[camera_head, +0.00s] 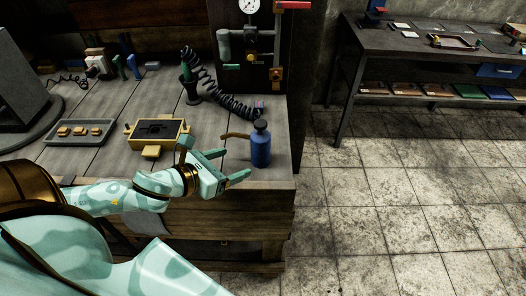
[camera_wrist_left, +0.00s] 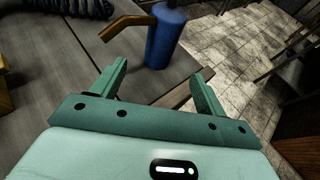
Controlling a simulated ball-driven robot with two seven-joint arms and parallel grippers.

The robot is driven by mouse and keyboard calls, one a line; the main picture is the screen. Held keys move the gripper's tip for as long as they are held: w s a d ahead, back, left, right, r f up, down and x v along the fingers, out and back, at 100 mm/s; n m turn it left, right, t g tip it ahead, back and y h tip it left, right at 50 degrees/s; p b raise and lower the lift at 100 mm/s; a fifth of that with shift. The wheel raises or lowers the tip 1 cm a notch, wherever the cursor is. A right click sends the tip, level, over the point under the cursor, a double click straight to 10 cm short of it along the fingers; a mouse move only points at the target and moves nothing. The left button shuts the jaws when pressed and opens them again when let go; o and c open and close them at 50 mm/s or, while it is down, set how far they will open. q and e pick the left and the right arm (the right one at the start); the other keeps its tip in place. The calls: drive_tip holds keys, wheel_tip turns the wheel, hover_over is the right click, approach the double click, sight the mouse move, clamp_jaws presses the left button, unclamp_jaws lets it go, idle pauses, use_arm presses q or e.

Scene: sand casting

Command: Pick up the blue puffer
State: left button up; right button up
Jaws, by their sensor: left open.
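The blue puffer (camera_head: 260,147) is a blue bottle with a dark cap and a brown spout pointing left. It stands upright near the right end of the wooden bench. In the left wrist view the puffer (camera_wrist_left: 165,38) is just beyond the fingers, with its cap out of frame. My left gripper (camera_head: 230,164) is open and empty, in front and to the left of the puffer, fingers toward it. In the left wrist view the gripper (camera_wrist_left: 160,82) has its two fingers well apart, with bare bench between them. My right gripper is not in view.
A yellow mould box (camera_head: 138,131) and a grey tray (camera_head: 58,138) with several small pieces lie left on the bench (camera_head: 218,146). The bench's right edge is close to the puffer. A second table (camera_head: 410,50) stands back right.

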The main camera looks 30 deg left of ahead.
sight(253, 155)
use_arm(q)
drive_tip(key=b+x, duration=0.1)
drive_tip(key=x, duration=0.4)
drive_tip(key=shift+w+f, duration=0.15)
drive_tip(key=shift+w, duration=0.15)
drive_tip(key=b+x, duration=0.1)
drive_tip(key=x, duration=0.5)
drive_tip(key=shift+s, duration=0.15)
drive_tip(key=shift+c, duration=0.6)
drive_tip(key=c, duration=1.1)
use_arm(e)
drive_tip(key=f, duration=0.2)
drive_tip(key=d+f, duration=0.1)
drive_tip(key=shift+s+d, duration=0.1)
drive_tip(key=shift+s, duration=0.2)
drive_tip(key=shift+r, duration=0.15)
